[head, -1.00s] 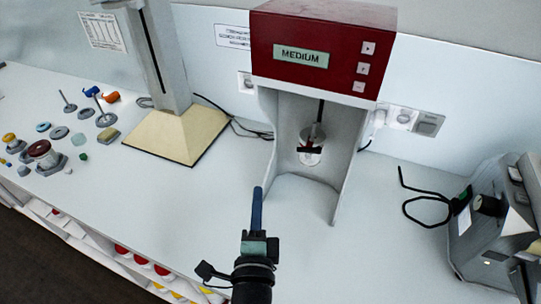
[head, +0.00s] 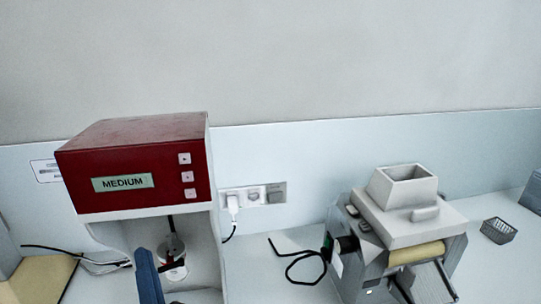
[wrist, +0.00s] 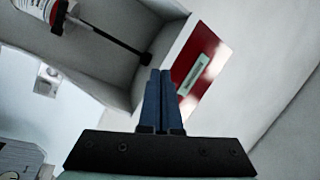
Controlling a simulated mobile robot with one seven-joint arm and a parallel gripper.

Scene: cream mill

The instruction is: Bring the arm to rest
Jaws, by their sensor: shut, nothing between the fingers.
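My gripper (wrist: 160,100) is shut and empty in the wrist view, its two blue fingers side by side. In the head view only a blue finger (head: 147,278) shows at the bottom edge, in front of the open bay of the red-topped machine labelled MEDIUM (head: 130,165). The rest of my arm is out of the head view. The wrist view looks up at the machine's white housing, its red panel (wrist: 198,68) and a dark rod ending in a container at upper left.
A white cup (head: 173,262) is in the machine's bay. To the right stands a grey mill with a square hopper (head: 405,190), with a black cable (head: 303,265) beside it. A small dark basket (head: 498,231) sits farther right. A wall socket (head: 254,196) is behind.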

